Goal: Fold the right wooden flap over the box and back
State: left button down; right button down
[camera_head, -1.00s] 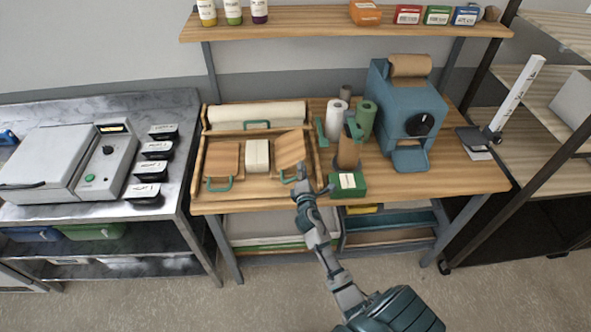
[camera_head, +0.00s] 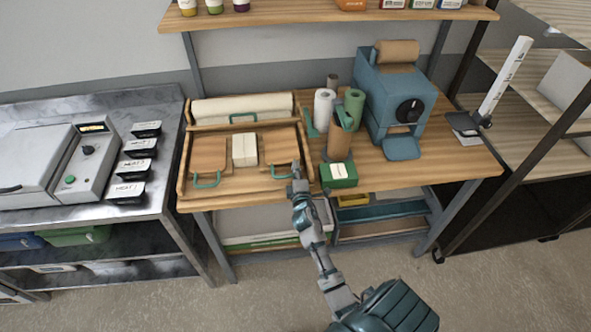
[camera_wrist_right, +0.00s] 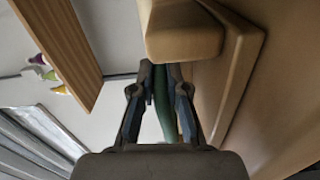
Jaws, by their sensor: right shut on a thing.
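The wooden folding tray (camera_head: 186,165) lies on the bench with a cream block, the box (camera_head: 244,150), in its middle. The left wooden flap (camera_head: 208,153) lies flat beside the box with a green handle (camera_head: 207,181). The right wooden flap (camera_head: 276,146) lies about flat to the right of the box, not covering it. My right gripper (camera_head: 296,178) is at the right flap's front edge, shut on its green handle (camera_head: 282,174). The wrist view shows the fingers (camera_wrist_right: 160,85) closed around the green bar. My left gripper is not in view.
A green box (camera_head: 338,178), a brown roll (camera_head: 340,140) and white and green rolls stand just right of the tray. A blue machine (camera_head: 396,105) is behind them. A grey appliance (camera_head: 45,165) and black containers (camera_head: 135,168) sit on the left table.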

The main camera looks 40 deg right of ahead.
jog(key=c, duration=1.2)
grip_release()
